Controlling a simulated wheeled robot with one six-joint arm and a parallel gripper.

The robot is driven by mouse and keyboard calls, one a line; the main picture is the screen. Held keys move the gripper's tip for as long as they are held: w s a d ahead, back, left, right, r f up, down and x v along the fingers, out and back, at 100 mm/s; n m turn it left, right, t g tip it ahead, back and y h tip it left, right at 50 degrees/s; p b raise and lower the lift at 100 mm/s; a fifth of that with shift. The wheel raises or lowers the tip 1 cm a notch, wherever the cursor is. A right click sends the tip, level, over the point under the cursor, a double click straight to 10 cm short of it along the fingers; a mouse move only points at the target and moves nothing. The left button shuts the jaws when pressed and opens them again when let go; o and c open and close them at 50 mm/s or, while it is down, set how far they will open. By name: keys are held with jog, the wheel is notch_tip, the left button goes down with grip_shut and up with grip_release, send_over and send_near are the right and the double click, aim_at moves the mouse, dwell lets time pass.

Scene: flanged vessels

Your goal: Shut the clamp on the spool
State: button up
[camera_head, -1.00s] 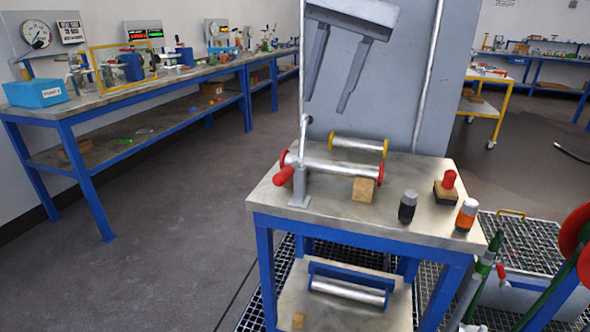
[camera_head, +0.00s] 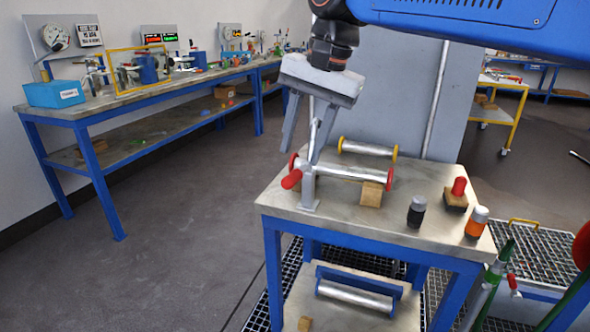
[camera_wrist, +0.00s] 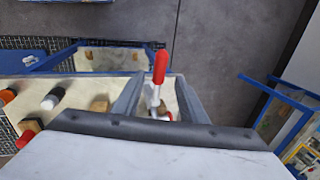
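The spool (camera_head: 340,172) is a silver tube with red end flanges, lying across the small table. The clamp (camera_head: 309,195) stands at its left end, a grey upright with a red handle (camera_head: 291,180) sticking out to the left and a bar that appears raised. My gripper (camera_head: 301,154) is open and empty, its two long grey fingers pointing down over the clamp. In the wrist view the red handle (camera_wrist: 160,66) shows between the spread fingers (camera_wrist: 159,85). I cannot tell whether a finger touches the clamp. The spool's left end is partly hidden.
A spool with yellow flanges (camera_head: 367,149) lies behind. A grey panel (camera_head: 400,100) rises behind the table (camera_head: 350,220).

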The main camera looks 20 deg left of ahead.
aim_at(294, 174)
jog(key=shift+x, duration=3.05)
grip_shut()
